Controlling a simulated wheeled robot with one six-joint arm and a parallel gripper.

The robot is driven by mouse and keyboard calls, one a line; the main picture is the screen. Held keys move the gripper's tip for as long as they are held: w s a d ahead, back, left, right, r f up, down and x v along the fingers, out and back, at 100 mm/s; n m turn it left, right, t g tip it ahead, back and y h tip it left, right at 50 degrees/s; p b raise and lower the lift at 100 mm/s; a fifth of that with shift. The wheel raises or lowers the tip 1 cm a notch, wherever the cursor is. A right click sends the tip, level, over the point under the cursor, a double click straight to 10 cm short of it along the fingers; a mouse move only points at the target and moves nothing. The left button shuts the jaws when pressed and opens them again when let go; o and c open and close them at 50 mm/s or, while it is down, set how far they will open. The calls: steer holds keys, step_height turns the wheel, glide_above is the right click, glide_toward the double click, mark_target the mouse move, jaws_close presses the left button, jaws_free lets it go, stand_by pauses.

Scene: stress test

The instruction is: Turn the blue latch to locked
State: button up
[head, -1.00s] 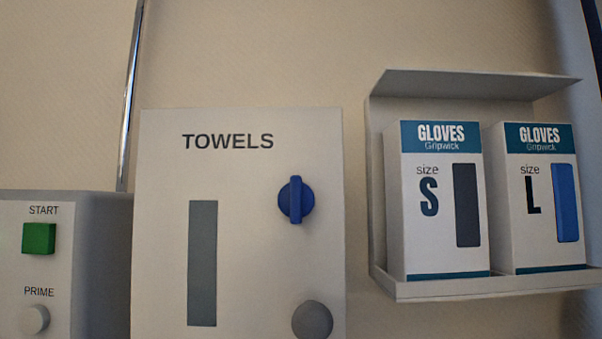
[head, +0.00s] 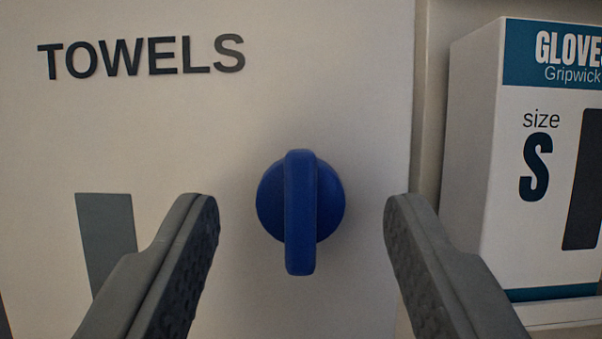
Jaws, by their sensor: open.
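The blue latch (head: 300,212) is a round knob with a raised bar across it, on the front of the white towel dispenser (head: 330,90). Its bar stands upright, with the longer end pointing down. I see no lock marks beside it. My gripper (head: 302,208) is open, with one dark grey finger to the left of the latch and one to the right. Both fingers are apart from it, and nothing is between them but the latch beyond. How far the fingertips are from the panel is hard to tell.
The dispenser's grey window (head: 105,225) is left of the latch, partly behind my left finger. A size S glove box (head: 515,250) stands close on the right, beyond my right finger. The panel around the latch is clear.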

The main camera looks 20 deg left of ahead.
steer(key=shift+w+a+r, duration=0.15)
steer(key=shift+w+r, duration=0.05)
steer(key=shift+w, duration=0.2)
steer(key=c, duration=1)
